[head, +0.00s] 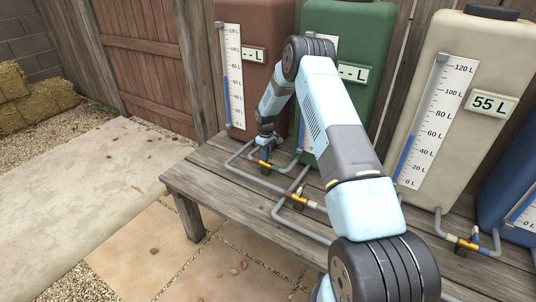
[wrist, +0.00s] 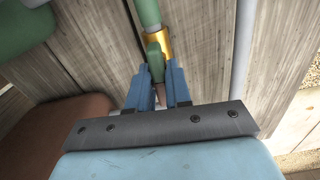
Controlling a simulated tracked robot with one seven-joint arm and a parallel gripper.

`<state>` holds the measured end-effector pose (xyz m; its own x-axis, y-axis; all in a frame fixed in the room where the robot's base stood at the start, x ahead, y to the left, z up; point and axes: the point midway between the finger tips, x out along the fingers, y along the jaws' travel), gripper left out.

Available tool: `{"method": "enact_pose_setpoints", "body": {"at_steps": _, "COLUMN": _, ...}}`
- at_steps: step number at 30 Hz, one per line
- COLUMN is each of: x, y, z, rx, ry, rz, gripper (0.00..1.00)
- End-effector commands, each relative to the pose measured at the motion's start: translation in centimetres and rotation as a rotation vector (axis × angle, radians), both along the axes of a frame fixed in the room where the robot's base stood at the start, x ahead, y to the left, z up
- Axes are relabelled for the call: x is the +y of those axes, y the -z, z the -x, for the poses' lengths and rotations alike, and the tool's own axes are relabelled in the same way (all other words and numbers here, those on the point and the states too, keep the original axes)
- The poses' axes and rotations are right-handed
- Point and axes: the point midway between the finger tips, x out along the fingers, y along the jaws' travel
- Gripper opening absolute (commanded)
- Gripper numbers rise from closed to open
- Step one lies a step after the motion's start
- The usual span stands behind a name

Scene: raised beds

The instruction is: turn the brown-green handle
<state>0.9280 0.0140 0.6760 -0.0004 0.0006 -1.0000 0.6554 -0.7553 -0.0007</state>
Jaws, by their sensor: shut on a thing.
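The brown-green handle (wrist: 156,66) is in the middle of the wrist view, green towards the top and brown at its lower end. It sits beside a brass fitting (wrist: 166,47) at the end of a green pipe. My gripper (wrist: 158,80) is shut on the handle, with one blue finger on each side. In the head view my gripper (head: 266,142) is low in front of the brown tank (head: 252,85), just above a brass valve (head: 262,163). The handle is mostly hidden there by my fingers.
A green tank (head: 352,110), a beige tank (head: 470,60) reading 55 L and a blue tank (head: 505,180) stand along the wooden bench (head: 190,172). Grey pipes and other valves (head: 299,199) lie on the bench. My arm covers part of the green tank. Paving at left is clear.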

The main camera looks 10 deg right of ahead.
Motion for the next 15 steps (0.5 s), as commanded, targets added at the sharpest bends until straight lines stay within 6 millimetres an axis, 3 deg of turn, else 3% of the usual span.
{"method": "enact_pose_setpoints", "body": {"at_steps": 10, "x": -0.31, "y": 0.15, "z": 0.16, "rx": 0.005, "ry": 0.0, "rz": 0.003, "gripper": 0.0}}
{"method": "enact_pose_setpoints", "body": {"at_steps": 11, "x": -0.31, "y": 0.15, "z": 0.16, "rx": 0.005, "ry": 0.0, "rz": 0.003, "gripper": 0.2}}
{"method": "enact_pose_setpoints", "body": {"at_steps": 15, "x": -0.25, "y": 0.11, "z": 0.12, "rx": 0.003, "ry": 0.0, "rz": 0.003, "gripper": 0.33}}
